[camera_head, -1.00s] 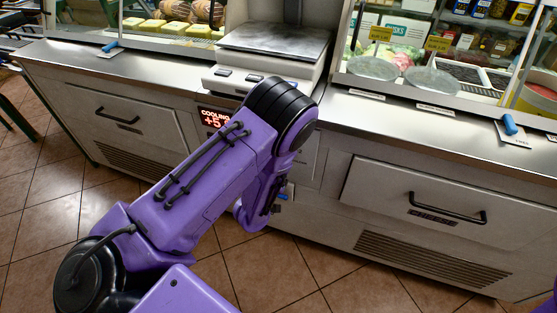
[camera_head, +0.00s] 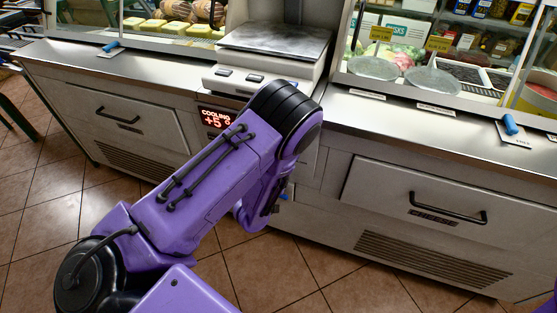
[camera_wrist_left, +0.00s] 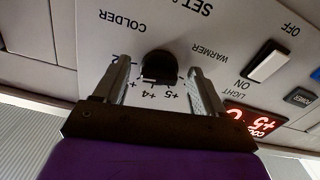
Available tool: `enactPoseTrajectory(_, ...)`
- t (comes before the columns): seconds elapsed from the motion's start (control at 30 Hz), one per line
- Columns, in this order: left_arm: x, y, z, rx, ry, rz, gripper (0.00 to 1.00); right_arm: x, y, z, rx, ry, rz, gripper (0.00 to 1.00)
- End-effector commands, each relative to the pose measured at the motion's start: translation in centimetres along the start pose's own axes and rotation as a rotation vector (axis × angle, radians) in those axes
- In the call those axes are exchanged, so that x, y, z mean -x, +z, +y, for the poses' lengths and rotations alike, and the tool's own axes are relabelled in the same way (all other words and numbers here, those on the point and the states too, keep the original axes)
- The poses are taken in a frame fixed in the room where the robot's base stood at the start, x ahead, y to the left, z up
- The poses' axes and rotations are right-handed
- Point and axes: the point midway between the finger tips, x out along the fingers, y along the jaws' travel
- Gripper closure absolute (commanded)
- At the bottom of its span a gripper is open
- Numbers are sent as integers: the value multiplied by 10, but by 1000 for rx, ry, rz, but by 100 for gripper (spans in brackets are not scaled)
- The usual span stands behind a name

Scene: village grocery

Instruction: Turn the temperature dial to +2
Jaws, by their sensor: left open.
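The temperature dial (camera_wrist_left: 159,66) is a black knob on a pale panel in the left wrist view, which shows the panel upside down. "COLDER" and "WARMER" are printed on either side of it, and marks such as +4 and +5 are near it. My left gripper (camera_wrist_left: 160,72) is open, with one finger on each side of the dial; I cannot tell whether they touch it. The red display (camera_head: 214,118) reads COOLING +5 in the head view and also shows in the left wrist view (camera_wrist_left: 254,120). My arm hides the dial in the head view.
A white light switch (camera_wrist_left: 267,62) with ON and OFF is on the same panel. A scale (camera_head: 270,55) stands on the counter above. A drawer handle (camera_head: 447,208) sticks out at the right, another (camera_head: 118,116) at the left. The tiled floor in front is clear.

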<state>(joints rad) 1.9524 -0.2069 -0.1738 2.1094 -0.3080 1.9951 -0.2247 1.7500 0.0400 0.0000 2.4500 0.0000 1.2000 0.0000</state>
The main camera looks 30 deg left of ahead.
Motion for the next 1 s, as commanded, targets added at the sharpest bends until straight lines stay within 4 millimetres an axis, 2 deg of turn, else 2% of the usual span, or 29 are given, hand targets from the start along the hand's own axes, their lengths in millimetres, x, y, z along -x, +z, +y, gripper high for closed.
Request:
enactPoseTrajectory(0.17,14,1,0,-1,1,-2,30,-1,0,0,0,0,0,100)
enactPoseTrajectory(0.4,71,2,1,-2,3,-5,30,-6,2,0,0,0,0,100)
enactPoseTrajectory(0.6,101,1,0,0,1,-3,30,-8,3,-1,0,0,0,100)
enactPoseTrajectory(1.0,106,0,0,0,0,0,30,-8,3,-1,0,0,0,100)
